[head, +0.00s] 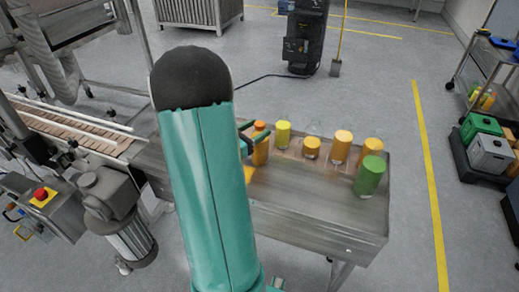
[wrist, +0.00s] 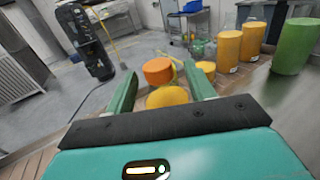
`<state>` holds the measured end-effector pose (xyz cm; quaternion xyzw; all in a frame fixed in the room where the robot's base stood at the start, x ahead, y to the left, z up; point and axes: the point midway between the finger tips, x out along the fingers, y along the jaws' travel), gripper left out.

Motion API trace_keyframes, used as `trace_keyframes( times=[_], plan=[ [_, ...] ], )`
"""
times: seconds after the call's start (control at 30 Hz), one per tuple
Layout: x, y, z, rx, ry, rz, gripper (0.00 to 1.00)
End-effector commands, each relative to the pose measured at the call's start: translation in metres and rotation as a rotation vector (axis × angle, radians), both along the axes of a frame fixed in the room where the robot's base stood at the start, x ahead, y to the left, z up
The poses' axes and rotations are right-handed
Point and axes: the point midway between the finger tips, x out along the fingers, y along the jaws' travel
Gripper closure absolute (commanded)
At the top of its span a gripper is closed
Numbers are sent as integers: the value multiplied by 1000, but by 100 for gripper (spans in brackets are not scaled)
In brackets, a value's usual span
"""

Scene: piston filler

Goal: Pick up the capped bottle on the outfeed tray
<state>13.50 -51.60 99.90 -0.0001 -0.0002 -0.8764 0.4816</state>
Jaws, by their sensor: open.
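The capped bottle (head: 261,150), orange with a darker orange cap, stands upright on the metal outfeed tray (head: 320,222), just right of my arm in the head view. In the wrist view its orange cap (wrist: 157,70) and yellow-orange body (wrist: 167,97) appear between the two green fingers. My gripper (wrist: 162,78) is open around or just short of the bottle; I cannot tell whether either finger touches it. In the head view, my arm hides most of the gripper, and only part of a finger shows beside the bottle.
To the right on the tray stand a yellow bottle (head: 283,135), several orange ones (head: 342,148) and a green one (head: 370,176). A conveyor (head: 75,130) adjoins the tray at left. The tray's front right is clear.

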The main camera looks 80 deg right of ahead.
Motion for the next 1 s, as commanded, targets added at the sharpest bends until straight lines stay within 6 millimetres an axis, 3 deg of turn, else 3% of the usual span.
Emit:
trace_keyframes(
  times=[0.13,0.37,0.67,1.0],
  plan=[
    [-9,-14,0,1,-1,-1,46],
    [-9,-15,0,0,0,1,46],
    [-9,-15,0,0,0,1,100],
    [-9,-15,1,-2,0,0,100]
  ],
)
